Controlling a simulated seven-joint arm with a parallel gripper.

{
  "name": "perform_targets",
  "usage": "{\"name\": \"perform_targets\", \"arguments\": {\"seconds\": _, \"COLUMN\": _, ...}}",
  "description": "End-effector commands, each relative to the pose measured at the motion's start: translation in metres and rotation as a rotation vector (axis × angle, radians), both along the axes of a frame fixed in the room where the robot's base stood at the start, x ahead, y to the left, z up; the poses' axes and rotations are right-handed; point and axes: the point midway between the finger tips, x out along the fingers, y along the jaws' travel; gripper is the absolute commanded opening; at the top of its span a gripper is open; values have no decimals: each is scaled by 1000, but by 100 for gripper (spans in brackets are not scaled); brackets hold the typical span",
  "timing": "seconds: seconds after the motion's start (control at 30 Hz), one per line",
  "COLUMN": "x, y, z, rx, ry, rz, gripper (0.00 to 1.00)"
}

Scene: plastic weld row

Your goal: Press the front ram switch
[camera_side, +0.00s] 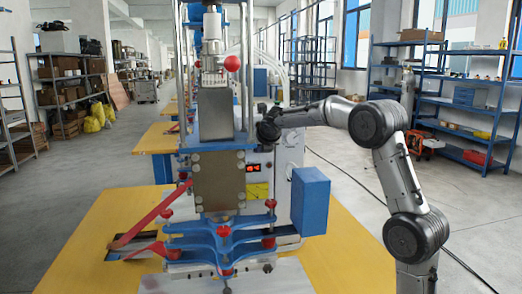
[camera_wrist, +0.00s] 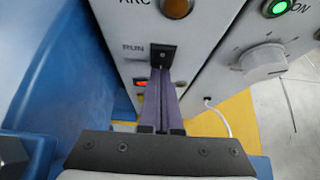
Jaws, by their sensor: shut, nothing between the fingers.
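My gripper (camera_wrist: 162,78) is shut and empty in the wrist view, its two purple-grey fingers side by side and reaching towards the white control panel (camera_wrist: 215,28). A black block (camera_wrist: 163,56) shows at the far end of the fingers; I cannot tell whether it is the fingertips or a switch on the panel. A small lit orange-red part (camera_wrist: 141,84) shows just left of the fingers. I cannot make out which part is the front ram switch. In the side view my gripper (camera_side: 268,130) is dark and small beside the machine column, its contact with the panel unclear.
The panel has an orange lamp (camera_wrist: 177,6), a green lit button (camera_wrist: 276,7) and a grey knob (camera_wrist: 264,62). The press has a red ball knob (camera_side: 232,63), a blue clamp frame (camera_side: 225,236) and a blue box (camera_side: 310,200). A yellow table (camera_side: 345,262) lies below.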

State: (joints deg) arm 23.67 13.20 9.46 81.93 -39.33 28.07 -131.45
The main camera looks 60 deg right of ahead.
Motion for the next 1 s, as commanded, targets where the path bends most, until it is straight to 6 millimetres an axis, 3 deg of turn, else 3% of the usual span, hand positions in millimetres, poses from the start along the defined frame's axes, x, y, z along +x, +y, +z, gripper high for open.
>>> {"name": "perform_targets", "arguments": {"seconds": 0.63, "x": 3, "y": -3, "z": -1, "rx": 1, "ry": 1, "rz": 0, "gripper": 0}}
{"name": "perform_targets", "arguments": {"seconds": 1.0, "x": 4, "y": -3, "z": 17, "rx": -4, "ry": -7, "rz": 1, "gripper": 0}}
